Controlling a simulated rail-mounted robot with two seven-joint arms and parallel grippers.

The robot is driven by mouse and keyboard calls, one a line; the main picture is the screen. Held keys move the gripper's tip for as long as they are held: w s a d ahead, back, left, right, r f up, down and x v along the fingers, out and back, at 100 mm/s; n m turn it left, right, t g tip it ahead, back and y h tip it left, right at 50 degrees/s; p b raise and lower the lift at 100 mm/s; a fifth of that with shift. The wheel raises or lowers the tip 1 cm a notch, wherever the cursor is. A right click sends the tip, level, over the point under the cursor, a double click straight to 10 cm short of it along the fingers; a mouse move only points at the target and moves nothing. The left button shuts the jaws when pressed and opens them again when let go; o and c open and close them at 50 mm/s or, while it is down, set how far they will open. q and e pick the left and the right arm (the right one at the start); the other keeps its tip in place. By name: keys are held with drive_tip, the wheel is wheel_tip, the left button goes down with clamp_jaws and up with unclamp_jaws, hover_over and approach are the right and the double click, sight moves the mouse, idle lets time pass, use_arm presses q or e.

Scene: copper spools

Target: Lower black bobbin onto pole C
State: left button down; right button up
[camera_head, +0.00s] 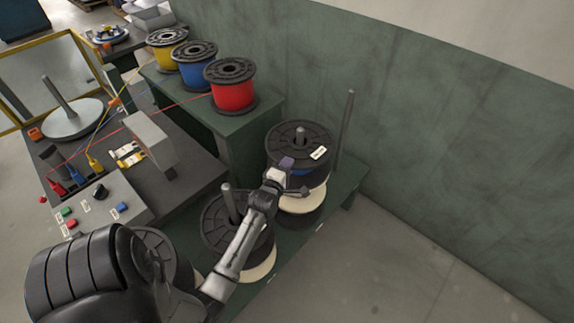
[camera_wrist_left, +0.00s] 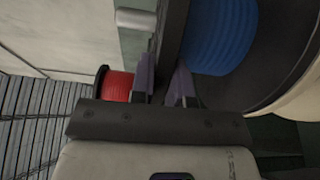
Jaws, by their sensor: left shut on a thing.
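The black bobbin (camera_head: 290,136) has a white label on its top flange, and blue winding shows below it. It also shows in the wrist view, with the blue winding (camera_wrist_left: 222,35) beside its dark flange. Tan and black discs (camera_head: 302,203) lie below the bobbin. My left gripper (camera_head: 286,165) is shut on the near edge of the flange, with the flange between its purple fingers (camera_wrist_left: 164,88) in the wrist view. My right gripper is not in view.
A bare pole (camera_head: 345,120) stands right of the bobbin. Another black spool (camera_head: 215,225) sits on a pole, partly behind my arm. Yellow (camera_head: 167,56), blue (camera_head: 196,72) and red (camera_head: 232,94) spools stand on the green bench. The floor (camera_head: 430,250) at right is clear.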

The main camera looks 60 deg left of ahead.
use_arm(q)
drive_tip(key=shift+r, duration=0.2)
drive_tip(key=c, duration=1.1)
unclamp_jaws()
drive_tip(key=shift+o, duration=0.4)
drive_tip(key=shift+f, duration=0.35)
drive_tip(key=p+v, duration=0.2)
drive_tip(key=v, duration=1.1)
drive_tip(key=shift+s+d+r, duration=0.2)
drive_tip(key=shift+d+r, duration=0.05)
